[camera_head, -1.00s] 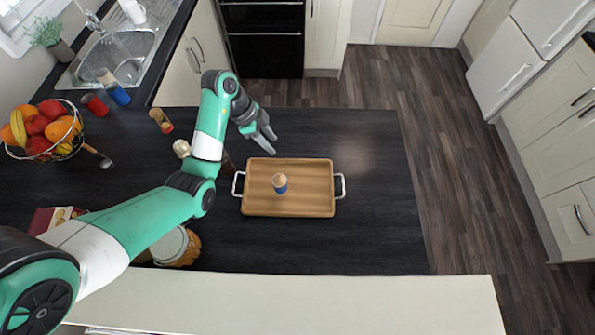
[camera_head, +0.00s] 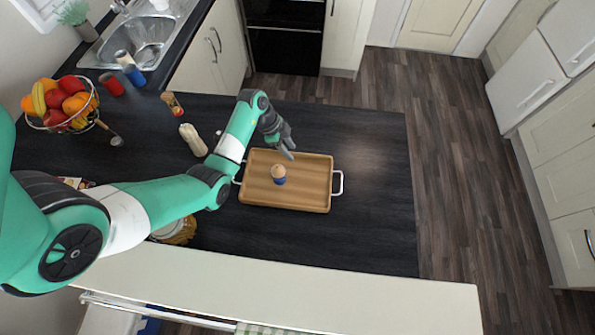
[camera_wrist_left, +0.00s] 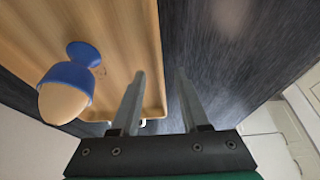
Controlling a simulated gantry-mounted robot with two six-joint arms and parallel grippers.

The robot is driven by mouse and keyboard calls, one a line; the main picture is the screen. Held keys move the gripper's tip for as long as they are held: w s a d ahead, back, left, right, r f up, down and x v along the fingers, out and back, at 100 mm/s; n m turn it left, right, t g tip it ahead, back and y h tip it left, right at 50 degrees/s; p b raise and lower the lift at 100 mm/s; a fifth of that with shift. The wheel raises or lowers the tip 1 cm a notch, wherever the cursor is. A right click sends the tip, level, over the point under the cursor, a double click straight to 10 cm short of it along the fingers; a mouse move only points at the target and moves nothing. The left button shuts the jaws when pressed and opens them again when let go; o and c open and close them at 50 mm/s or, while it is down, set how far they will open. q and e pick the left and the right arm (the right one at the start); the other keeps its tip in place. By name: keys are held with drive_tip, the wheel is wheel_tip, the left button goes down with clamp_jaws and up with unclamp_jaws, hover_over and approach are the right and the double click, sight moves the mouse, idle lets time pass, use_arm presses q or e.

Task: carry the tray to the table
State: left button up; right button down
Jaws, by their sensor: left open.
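The tray (camera_head: 312,194) is a light wooden rectangle with white handles at its left and right ends. It lies on the dark counter in the head view and also shows in the left wrist view (camera_wrist_left: 115,40). A small blue-based piece with a tan rounded top (camera_head: 279,174) stands on it, left of its middle. My left gripper (camera_head: 288,152) is open and empty by the tray's far edge. In the left wrist view its fingers (camera_wrist_left: 160,74) are apart, one overlapping the tray's rim and one over bare counter. My right gripper is out of view.
A wire fruit bowl (camera_head: 64,125), a white bottle (camera_head: 193,140) and a brown-topped jar (camera_head: 180,232) stand left of the tray. A red and a blue cup stand near the sink (camera_head: 145,50). The counter right of the tray is clear; floor lies beyond its right edge.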

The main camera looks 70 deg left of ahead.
use_arm(q)
drive_tip(key=shift+w+f, duration=0.1)
drive_tip(key=shift+f, duration=0.35)
clamp_jaws()
drive_tip(key=shift+r, duration=0.1)
idle(1.0)
